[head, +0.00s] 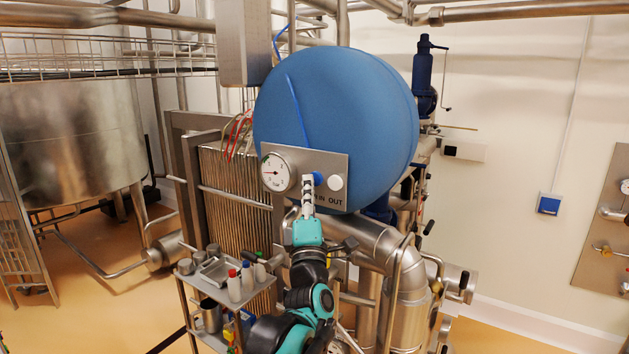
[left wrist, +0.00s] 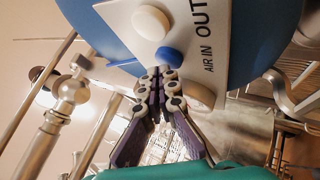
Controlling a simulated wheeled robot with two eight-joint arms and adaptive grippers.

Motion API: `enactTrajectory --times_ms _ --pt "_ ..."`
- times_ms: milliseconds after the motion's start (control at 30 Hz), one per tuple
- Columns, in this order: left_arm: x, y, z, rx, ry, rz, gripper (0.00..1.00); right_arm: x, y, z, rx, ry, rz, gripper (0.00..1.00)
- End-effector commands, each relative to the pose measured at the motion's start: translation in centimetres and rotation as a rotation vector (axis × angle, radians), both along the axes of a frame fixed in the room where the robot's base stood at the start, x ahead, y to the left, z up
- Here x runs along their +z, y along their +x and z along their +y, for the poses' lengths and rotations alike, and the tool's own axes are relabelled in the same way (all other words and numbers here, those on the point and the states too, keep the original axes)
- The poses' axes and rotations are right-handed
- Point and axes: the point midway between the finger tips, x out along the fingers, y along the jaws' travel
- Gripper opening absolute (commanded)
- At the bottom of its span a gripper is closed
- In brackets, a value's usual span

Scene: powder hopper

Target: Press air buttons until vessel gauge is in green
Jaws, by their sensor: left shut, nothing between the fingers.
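The blue vessel (head: 340,115) carries a metal panel (head: 327,164) with a round white gauge (head: 276,172). The gauge's dark needle points left; at this size I cannot tell whether it is in a green band. A blue button (head: 319,179), by the words AIR IN, and a white button (head: 336,183), by OUT, sit right of the gauge. My left gripper (head: 308,183) is shut and empty in front of the panel. In the left wrist view its fingertips (left wrist: 158,76) are right at the blue button (left wrist: 168,57); contact is unclear. The white button (left wrist: 151,22) is clear of the fingers.
A small metal cart (head: 213,290) with bottles and cups stands below left of the vessel. Thick steel pipes (head: 411,290) run below right. A large steel tank (head: 70,135) stands at the left. The floor at the lower right is clear.

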Motion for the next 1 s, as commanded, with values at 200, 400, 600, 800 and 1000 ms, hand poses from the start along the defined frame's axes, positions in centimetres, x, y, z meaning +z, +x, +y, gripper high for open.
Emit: enactTrajectory --times_ms 200,400,600,800,1000 --pt "0.0 0.05 -0.03 0.0 0.0 0.0 0.0 -0.01 0.0 0.0 0.0 0.0 0.0 0.4" --pt "0.0 0.22 -0.16 0.0 0.0 0.0 0.0 -0.04 0.0 0.0 0.0 0.0 0.0 0.4" --pt "0.0 0.43 -0.31 0.0 0.0 0.0 0.0 -0.07 0.0 0.0 0.0 0.0 0.0 0.4" --pt "0.0 0.64 -0.47 0.0 0.0 0.0 0.0 -0.1 0.0 0.0 0.0 0.0 0.0 0.4" --pt "0.02 0.69 -0.52 0.0 0.0 0.0 0.0 -0.1 0.0 0.0 0.0 0.0 0.0 0.4"
